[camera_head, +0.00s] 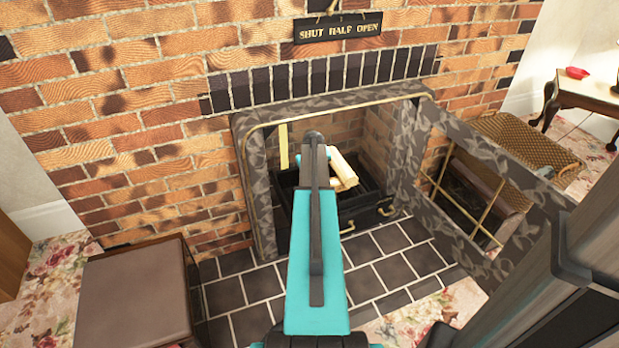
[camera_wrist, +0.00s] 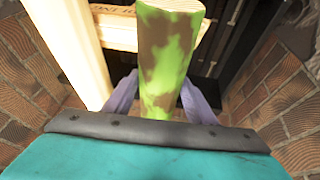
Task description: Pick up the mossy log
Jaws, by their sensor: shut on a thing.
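The mossy log (camera_wrist: 168,55), green with brown patches and a pale cut end, stands lengthwise between the fingers in the wrist view. My gripper (camera_wrist: 155,105) is shut on it, with a purple-grey finger on each side. In the head view my teal arm reaches into the open fireplace (camera_head: 240,175) and hides the gripper and the mossy log. Pale logs (camera_head: 343,172) lie in the dark grate (camera_head: 375,205) just right of my arm. In the wrist view a pale plank-like log (camera_wrist: 75,45) is close on the left.
The fireplace door (camera_head: 480,170) stands open at the right, with a wicker basket (camera_head: 520,140) behind it. A brown box-like seat (camera_head: 138,295) is at the lower left. Dark hearth tiles (camera_head: 385,265) are clear in front. Brick walls (camera_wrist: 285,95) flank the gripper.

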